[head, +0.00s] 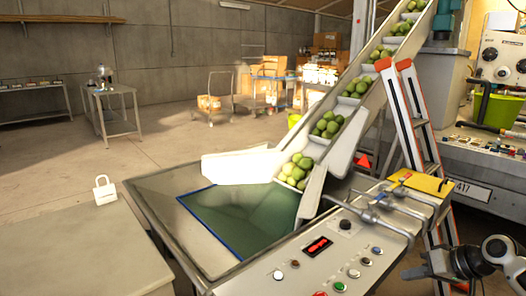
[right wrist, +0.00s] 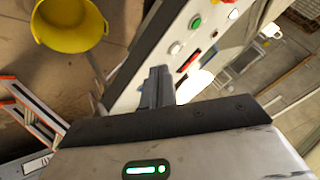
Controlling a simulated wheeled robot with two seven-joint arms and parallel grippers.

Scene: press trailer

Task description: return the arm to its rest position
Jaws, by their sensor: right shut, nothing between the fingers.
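My right gripper (head: 408,272) is at the lower right of the head view, beside the right end of the control panel (head: 345,245). Its fingers are together with nothing between them. In the right wrist view the closed fingers (right wrist: 158,84) point toward the side of the panel, apart from it as far as I can tell. My right arm comes in from the right edge. My left gripper is not in view.
A conveyor (head: 333,150) carries green fruit down to a hopper with a green screen (head: 245,222). Metal pipes (head: 375,215) stand above the panel. An orange-edged ladder (head: 412,115) is behind. A yellow bucket (right wrist: 70,25) shows in the wrist view.

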